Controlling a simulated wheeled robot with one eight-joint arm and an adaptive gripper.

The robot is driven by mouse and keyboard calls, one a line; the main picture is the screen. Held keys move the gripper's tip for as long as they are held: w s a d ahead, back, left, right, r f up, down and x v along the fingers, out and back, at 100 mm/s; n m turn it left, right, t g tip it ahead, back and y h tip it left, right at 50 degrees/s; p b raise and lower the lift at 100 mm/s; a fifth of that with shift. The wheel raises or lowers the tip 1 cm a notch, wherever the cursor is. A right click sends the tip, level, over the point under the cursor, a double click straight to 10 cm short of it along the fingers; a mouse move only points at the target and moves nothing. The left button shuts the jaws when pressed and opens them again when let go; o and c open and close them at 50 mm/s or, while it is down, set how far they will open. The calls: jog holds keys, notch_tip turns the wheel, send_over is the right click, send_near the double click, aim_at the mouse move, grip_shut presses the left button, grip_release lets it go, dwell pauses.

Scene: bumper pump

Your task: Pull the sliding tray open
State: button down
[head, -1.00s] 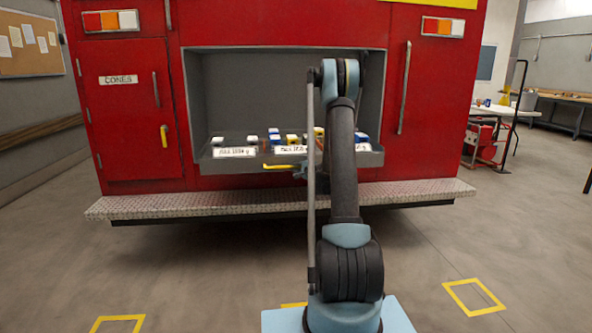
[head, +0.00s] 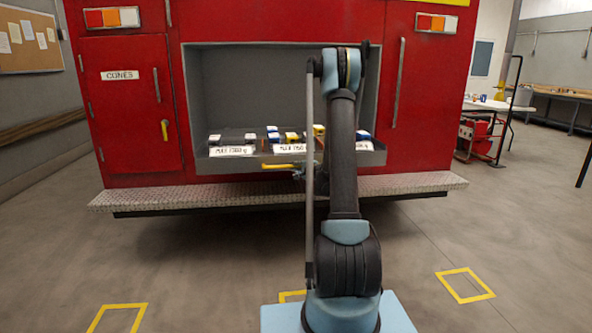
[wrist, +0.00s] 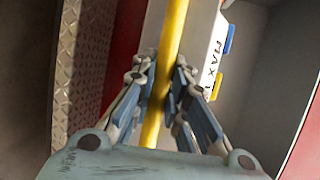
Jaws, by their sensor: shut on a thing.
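The grey sliding tray (head: 228,163) sits in the open bay at the rear of the red truck. It holds several small blue, yellow and white items, and white weight labels (head: 232,151) are on its front. A yellow handle bar (head: 280,166) runs along the tray front; in the wrist view the bar (wrist: 172,38) passes between my fingers. My gripper (wrist: 160,88) is shut on this handle. In the head view my gripper (head: 298,173) is small and partly hidden by my arm, which also covers the tray's right part.
A diamond-plate step (head: 200,195) juts out below the bay. A closed door marked CONES (head: 125,105) is at the left, and a vertical grab rail (head: 398,85) at the right. The floor before the truck is open, with yellow marked squares (head: 465,285).

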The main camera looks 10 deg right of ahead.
jog(key=c, duration=1.6)
grip_release()
jog(key=shift+w, duration=0.1)
jog(key=shift+o, duration=0.2)
jog(key=v, duration=1.2)
